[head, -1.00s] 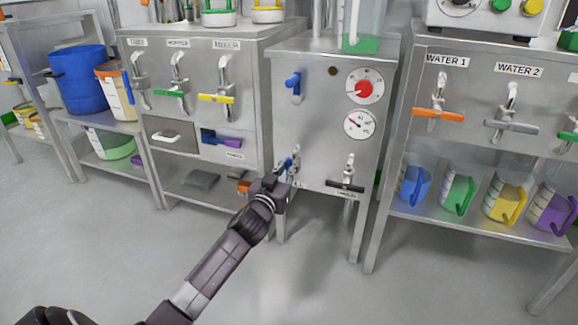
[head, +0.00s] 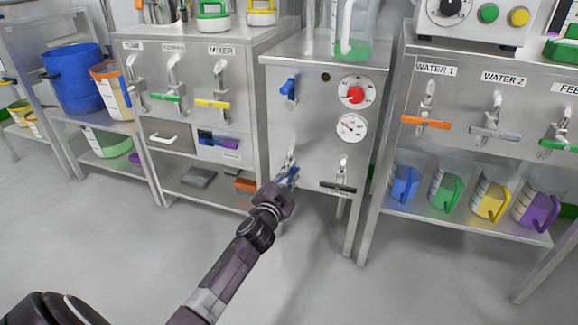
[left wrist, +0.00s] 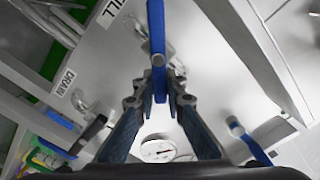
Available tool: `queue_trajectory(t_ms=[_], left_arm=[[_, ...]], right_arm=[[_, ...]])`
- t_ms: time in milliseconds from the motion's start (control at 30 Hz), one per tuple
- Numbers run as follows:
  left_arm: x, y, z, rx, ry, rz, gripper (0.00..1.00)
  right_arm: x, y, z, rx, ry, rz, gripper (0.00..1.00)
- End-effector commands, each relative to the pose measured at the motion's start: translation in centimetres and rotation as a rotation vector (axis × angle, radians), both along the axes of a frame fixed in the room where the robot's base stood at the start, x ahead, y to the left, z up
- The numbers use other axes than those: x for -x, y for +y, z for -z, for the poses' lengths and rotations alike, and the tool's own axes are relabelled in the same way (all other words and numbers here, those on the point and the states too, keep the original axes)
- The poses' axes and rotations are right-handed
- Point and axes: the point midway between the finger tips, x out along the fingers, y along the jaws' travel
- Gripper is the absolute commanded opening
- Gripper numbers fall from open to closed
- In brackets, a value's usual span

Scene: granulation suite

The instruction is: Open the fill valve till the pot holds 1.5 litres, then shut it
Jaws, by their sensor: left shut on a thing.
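My left gripper (head: 287,180) is shut on the blue handle of the fill valve (left wrist: 157,45), low on the front of the steel cabinet (head: 300,130). In the left wrist view the handle runs between the two fingertips (left wrist: 160,95), and the FILL label (left wrist: 110,10) is beside it. In the head view my fingers partly hide the valve. A clear vessel (head: 352,25) with green at its bottom stands on the cabinet, cut off by the frame's top; I cannot read its level. My right gripper is not in view.
The drain valve (head: 338,187) with a black handle is right of the fill valve. Above are a blue lever (head: 288,88), a red-centred dial (head: 356,92) and a white gauge (head: 351,127). Water valves (head: 425,122) and coloured jugs (head: 404,183) are at right. The front floor is clear.

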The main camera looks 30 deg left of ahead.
Motion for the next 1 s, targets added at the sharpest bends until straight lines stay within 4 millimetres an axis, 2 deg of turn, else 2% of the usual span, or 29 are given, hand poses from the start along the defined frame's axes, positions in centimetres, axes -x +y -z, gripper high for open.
queue_trajectory(t_ms=[600,1000], left_arm=[[-0.2,-1.0,1.8,-0.547,0.132,0.002,0.0],[-0.2,-1.1,2.4,-0.754,0.181,0.003,0.0]], right_arm=[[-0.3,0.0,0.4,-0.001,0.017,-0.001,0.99],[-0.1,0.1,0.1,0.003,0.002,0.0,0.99]])
